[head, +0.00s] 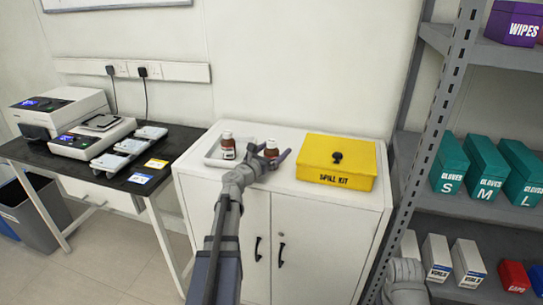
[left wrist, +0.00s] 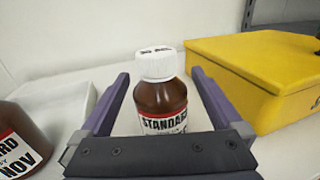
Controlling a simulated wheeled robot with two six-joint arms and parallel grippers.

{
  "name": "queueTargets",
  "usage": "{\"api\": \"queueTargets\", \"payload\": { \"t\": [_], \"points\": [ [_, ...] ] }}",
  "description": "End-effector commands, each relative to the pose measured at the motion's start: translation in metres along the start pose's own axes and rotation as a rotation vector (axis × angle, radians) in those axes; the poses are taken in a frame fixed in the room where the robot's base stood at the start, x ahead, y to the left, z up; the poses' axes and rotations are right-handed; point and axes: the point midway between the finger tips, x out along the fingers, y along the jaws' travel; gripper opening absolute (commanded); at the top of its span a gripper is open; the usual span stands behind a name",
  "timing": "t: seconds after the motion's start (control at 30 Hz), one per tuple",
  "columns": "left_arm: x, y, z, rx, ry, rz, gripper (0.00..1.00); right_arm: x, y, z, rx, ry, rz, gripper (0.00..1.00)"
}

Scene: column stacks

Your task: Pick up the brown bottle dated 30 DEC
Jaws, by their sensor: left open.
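A brown bottle with a white cap (left wrist: 160,98) stands upright on the white cabinet, between the fingers of my left gripper (left wrist: 160,78). Its label reads STANDARD; the lower label is hidden by the gripper, and the small print on its cap is too blurred to read surely. In the head view this bottle (head: 271,146) is partly covered by my open left gripper (head: 270,153).
The white tray (head: 213,160) lies on the cabinet top (head: 290,192). A yellow spill kit box (head: 335,178) stands close to the right of the gripper. A grey shelf rack (head: 440,120) stands further right, and a dark table (head: 90,165) with instruments at left.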

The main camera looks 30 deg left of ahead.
Motion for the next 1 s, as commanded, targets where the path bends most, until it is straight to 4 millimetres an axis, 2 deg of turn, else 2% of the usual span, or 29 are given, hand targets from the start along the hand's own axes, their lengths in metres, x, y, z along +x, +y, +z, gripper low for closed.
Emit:
{"api": "queueTargets", "payload": {
  "t": [0.03, 0.1, 0.33, 1.0],
  "points": [
    [0.0103, 0.0010, -0.0007, 0.000, 0.000, -0.002, 1.00, 0.0007, -0.0001, 0.0000, 0.000, 0.000, 0.000, 0.50],
    [0.0160, 0.0001, -0.0007, 0.000, 0.000, -0.002, 1.00, 0.0007, -0.0001, 0.0000, 0.000, 0.000, 0.000, 0.50],
    [0.0158, -0.0005, -0.0008, 0.000, 0.000, -0.001, 1.00, 0.0008, -0.0001, 0.0000, 0.000, 0.000, 0.000, 0.50],
    [0.0155, -0.0003, -0.0008, 0.000, 0.000, -0.001, 0.25, 0.0008, -0.0001, -0.0001, 0.000, 0.000, 0.000, 0.50]
  ]
}}
